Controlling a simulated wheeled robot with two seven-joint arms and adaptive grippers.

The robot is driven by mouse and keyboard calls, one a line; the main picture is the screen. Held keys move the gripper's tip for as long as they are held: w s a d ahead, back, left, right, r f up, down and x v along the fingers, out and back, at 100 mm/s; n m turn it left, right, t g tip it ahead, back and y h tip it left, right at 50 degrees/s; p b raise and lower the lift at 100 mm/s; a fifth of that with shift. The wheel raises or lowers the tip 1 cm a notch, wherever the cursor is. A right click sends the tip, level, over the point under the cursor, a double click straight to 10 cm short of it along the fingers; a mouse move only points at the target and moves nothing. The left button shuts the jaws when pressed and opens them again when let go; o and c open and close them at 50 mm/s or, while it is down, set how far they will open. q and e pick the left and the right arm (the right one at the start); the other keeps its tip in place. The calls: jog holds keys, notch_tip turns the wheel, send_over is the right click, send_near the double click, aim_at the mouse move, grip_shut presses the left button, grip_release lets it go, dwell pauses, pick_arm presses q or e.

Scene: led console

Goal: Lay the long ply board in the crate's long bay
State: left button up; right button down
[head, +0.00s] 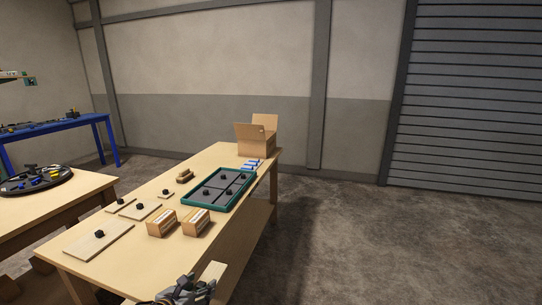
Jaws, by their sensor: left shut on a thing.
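The crate (247,185) is a shallow teal-rimmed tray with dark bays, lying on the workbench; several black knobs show inside it. My left gripper (186,287) is at the bottom edge of the head view, in front of the bench's near edge and well short of the crate. It is shut on a pale wooden piece (213,276) that looks like the long ply board. The gripper hides its middle and the frame cuts it off, so its full length cannot be told. My right gripper is not in view.
Flat boards with black knobs, a large one (90,241) and smaller ones (140,211), lie on the bench's left side. Two cardboard boxes (161,224) (196,223) stand before the crate. An open carton (256,143) stands at the far end. Floor right of the bench is clear.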

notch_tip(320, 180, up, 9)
jog(key=p, duration=0.9)
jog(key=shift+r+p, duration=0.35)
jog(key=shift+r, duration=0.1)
